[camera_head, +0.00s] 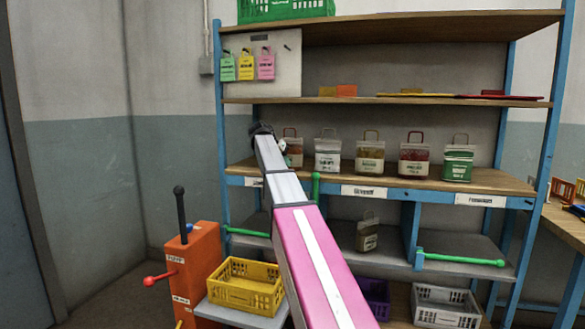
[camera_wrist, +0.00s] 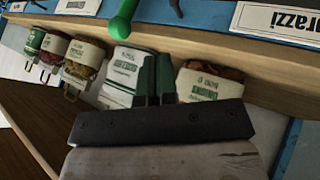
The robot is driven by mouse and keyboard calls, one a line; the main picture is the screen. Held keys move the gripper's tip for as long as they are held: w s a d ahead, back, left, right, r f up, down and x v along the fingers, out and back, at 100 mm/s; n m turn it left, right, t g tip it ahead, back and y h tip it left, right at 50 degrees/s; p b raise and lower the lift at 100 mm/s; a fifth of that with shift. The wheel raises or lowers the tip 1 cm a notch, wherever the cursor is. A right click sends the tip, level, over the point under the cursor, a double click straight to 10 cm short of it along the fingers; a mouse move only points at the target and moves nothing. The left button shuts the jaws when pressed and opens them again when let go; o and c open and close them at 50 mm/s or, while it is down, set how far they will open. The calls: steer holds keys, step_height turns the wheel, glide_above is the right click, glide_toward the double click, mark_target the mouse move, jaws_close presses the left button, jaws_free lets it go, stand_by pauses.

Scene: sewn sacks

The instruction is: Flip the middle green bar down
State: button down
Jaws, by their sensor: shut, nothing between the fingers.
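The middle green bar (camera_head: 316,188) stands upright at the front edge of the middle shelf, just right of my arm in the head view. Its rounded green end also shows at the top of the wrist view (camera_wrist: 123,18), apart from my fingertips. The left green bar (camera_head: 248,233) and the right green bar (camera_head: 460,260) lie level across the lower shelf front. My gripper (camera_wrist: 156,75) is shut and empty, among the sacks on the middle shelf. In the head view my arm mostly hides it.
Several labelled sacks (camera_head: 370,158) stand in a row on the middle shelf, two of them close beside my fingers. Another sack (camera_head: 367,233) sits on the lower shelf. A yellow crate (camera_head: 245,287), an orange post with levers (camera_head: 195,265) and a grey crate (camera_head: 447,305) are below.

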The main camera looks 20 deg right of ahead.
mark_target(346, 182)
steer(key=x, duration=0.8)
steer(key=d, duration=0.1)
steer(key=s+d, duration=0.1)
steer(key=shift+s+d, duration=0.2)
steer(key=shift+d, duration=0.15)
steer(key=shift+s+d+r, duration=0.1)
steer(key=shift+s+d, duration=0.15)
steer(key=shift+d, duration=0.25)
steer(key=shift+s+d, duration=0.3)
steer(key=shift+d, duration=0.1)
steer(key=s+d+y, duration=0.1)
steer(key=s+d, duration=0.1)
steer(key=d, duration=0.2)
steer(key=s+d+f+t+y, duration=0.1)
steer(key=s+d, duration=0.2)
steer(key=s+d+m+t+y, duration=0.1)
steer(key=s+d, duration=0.2)
steer(key=d, duration=0.1)
steer(key=shift+d+f+y, duration=0.3)
steer(key=shift+d+y, duration=0.1)
steer(key=shift+s+d+f, duration=0.35)
steer(key=shift+s+d, duration=0.15)
steer(key=shift+d, duration=0.3)
steer(key=shift+r, duration=0.1)
